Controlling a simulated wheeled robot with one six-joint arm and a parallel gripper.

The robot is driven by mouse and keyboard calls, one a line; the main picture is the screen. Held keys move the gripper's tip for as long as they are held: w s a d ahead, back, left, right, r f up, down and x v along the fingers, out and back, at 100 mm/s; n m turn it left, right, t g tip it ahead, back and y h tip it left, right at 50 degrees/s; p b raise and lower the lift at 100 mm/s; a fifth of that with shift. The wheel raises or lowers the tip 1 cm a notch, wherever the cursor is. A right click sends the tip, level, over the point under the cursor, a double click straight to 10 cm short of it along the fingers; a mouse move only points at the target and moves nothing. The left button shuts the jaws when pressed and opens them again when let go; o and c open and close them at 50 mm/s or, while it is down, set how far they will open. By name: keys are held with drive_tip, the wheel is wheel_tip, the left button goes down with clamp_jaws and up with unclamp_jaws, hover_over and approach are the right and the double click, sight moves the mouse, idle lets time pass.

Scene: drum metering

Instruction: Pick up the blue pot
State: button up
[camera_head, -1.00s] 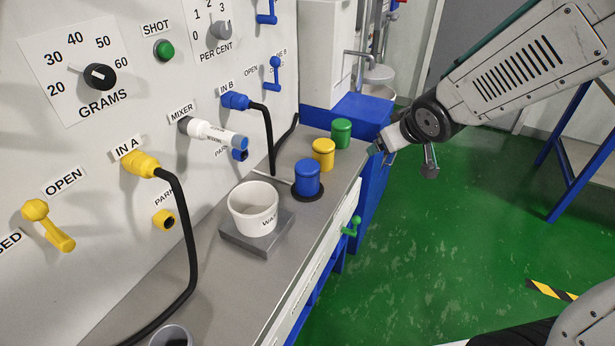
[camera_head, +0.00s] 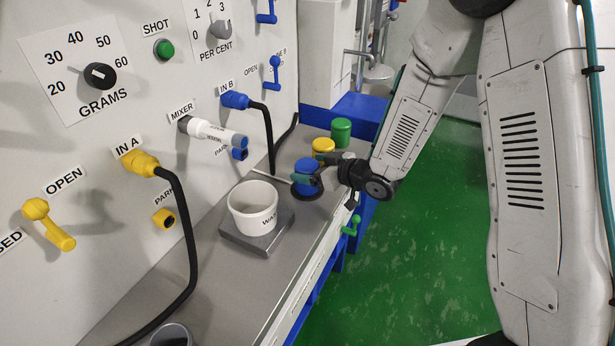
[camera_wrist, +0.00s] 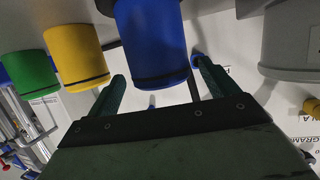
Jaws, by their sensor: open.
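The blue pot (camera_head: 305,170) stands upright on a dark round base at the right side of the counter. It also shows large in the wrist view (camera_wrist: 152,45), just past my fingers and roughly centred between them. My gripper (camera_head: 318,180) is at the pot's right side in the head view, with a dark finger partly across it. In the wrist view my gripper (camera_wrist: 158,88) has its two green fingers spread apart, with no visible grip on the pot. Whether a finger touches the pot I cannot tell.
A yellow pot (camera_head: 323,146) and a green pot (camera_head: 341,130) stand behind the blue one. A white cup (camera_head: 253,205) stands on a grey scale (camera_head: 255,238) to the left. A thin rod passes close behind the blue pot. Black hoses hang from the panel.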

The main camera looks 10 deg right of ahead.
sight(302, 166)
drive_tip(key=x, duration=0.3)
drive_tip(key=shift+w+a+f, duration=0.15)
drive_tip(key=shift+a+f, duration=0.05)
drive_tip(key=shift+a, duration=0.05)
drive_tip(key=c, duration=1.2)
drive_tip(key=shift+r, duration=0.1)
